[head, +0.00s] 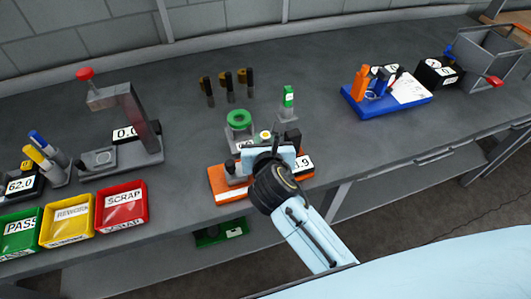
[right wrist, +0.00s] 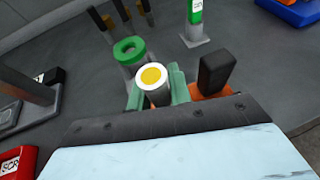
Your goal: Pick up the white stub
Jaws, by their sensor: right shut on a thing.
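The white stub (right wrist: 152,78) is a short cylinder with a white rim and a yellow centre on top. In the right wrist view it stands between the two green fingers of my right gripper (right wrist: 156,92), which is shut on it. In the head view only its top (head: 265,135) shows above the gripper (head: 265,146); the hand hides its lower part. The hand is over an orange tray (head: 221,190). I cannot tell whether the stub is clear of the tray. My left gripper is not in view.
A green ring (head: 238,118) on a grey stand is just behind the hand. A green-topped post (head: 288,97) stands behind right. Several dark pegs stand farther back. A grey press (head: 128,122) and a red SCRAP bin (head: 121,206) are at left. A blue tray (head: 408,108) is at right.

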